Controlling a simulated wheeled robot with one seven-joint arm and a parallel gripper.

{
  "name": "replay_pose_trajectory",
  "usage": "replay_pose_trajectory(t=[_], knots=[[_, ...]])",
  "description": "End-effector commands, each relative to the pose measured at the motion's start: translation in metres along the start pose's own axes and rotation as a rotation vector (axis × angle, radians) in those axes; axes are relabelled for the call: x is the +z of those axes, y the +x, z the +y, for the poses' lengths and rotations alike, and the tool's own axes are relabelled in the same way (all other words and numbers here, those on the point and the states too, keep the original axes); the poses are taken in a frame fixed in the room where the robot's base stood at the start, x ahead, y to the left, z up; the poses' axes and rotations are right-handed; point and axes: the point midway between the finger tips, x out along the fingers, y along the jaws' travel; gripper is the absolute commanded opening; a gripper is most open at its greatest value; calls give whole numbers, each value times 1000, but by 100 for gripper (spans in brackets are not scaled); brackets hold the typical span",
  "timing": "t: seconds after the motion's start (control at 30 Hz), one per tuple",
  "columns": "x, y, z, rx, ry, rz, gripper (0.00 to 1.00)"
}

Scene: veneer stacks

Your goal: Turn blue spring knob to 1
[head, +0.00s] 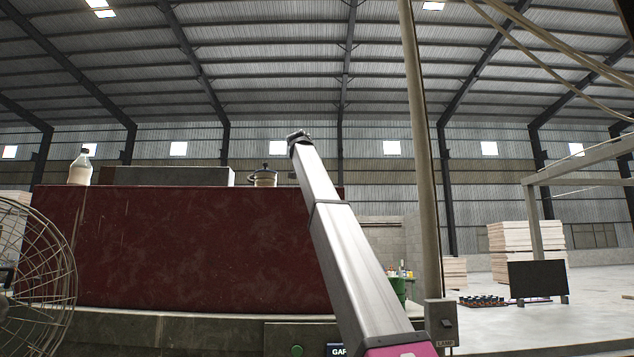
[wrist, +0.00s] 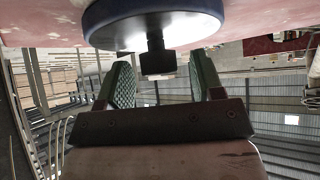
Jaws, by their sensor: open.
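A round blue knob (wrist: 150,22) shows at the top of the wrist view, with a pale lit face and a short dark stem ending in a square block (wrist: 157,63). My gripper (wrist: 161,66) is open in the wrist view, with its two green-padded fingers apart. The stem and block appear between the fingers, with gaps on both sides; whether they lie at the same depth as the fingertips I cannot tell. No number mark is readable on the knob.
In the head view, a dark red block (head: 190,250) bears a bottle (head: 81,168) and a lidded pot (head: 263,179). A wire fan (head: 38,255) stands at left. A LAMP switch box (head: 441,322) and a pole (head: 421,150) stand right of my arm. Veneer stacks (head: 520,248) stand far right.

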Motion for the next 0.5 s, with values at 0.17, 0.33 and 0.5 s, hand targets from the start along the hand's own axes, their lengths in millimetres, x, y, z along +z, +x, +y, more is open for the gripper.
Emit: replay_pose_trajectory(t=[0.17,0.33,0.5], knots=[[0,0,0,0,0,0,19],[0,0,0,-1,0,0,11],[0,0,1,-15,-14,1,12]])
